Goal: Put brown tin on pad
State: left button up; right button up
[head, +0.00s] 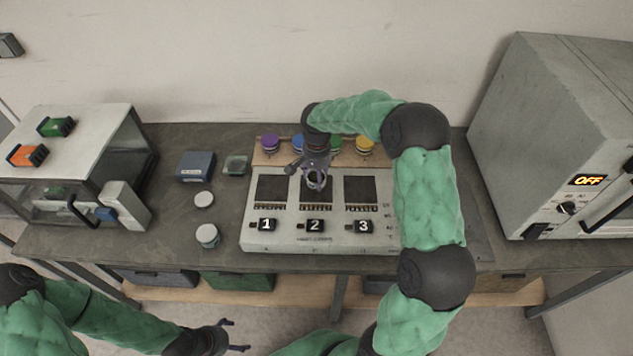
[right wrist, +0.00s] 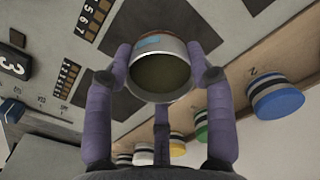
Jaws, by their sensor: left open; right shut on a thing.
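My right gripper (head: 316,178) is shut on a small round tin, which shows a dull brown-olive round face and a pale metal rim (right wrist: 160,72) in the right wrist view. In the head view the tin is partly hidden by the fingers, above the middle of the grey panel. The panel (head: 250,235) carries three dark square pads, left (head: 271,189), middle and right (head: 360,188), with switches numbered 1, 2 and 3 below. The gripper covers part of the middle pad; I cannot tell whether the tin touches it. My left gripper (head: 233,336) is open and empty, low in front of the table.
Behind the panel, a wooden rack holds purple (head: 269,145), blue (head: 297,142), green and yellow (head: 364,145) tins. Two white-topped round containers (head: 204,199), a blue box (head: 196,166) and a green box (head: 236,165) stand left. An oven (head: 540,130) stands right.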

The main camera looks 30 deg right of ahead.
jog(key=shift+a+f, duration=0.1)
jog(key=shift+f, duration=1.05)
jog(key=shift+f, duration=0.15)
jog(key=o, duration=1.2)
notch_tip(320, 180, up, 12)
jog(key=p, duration=0.2)
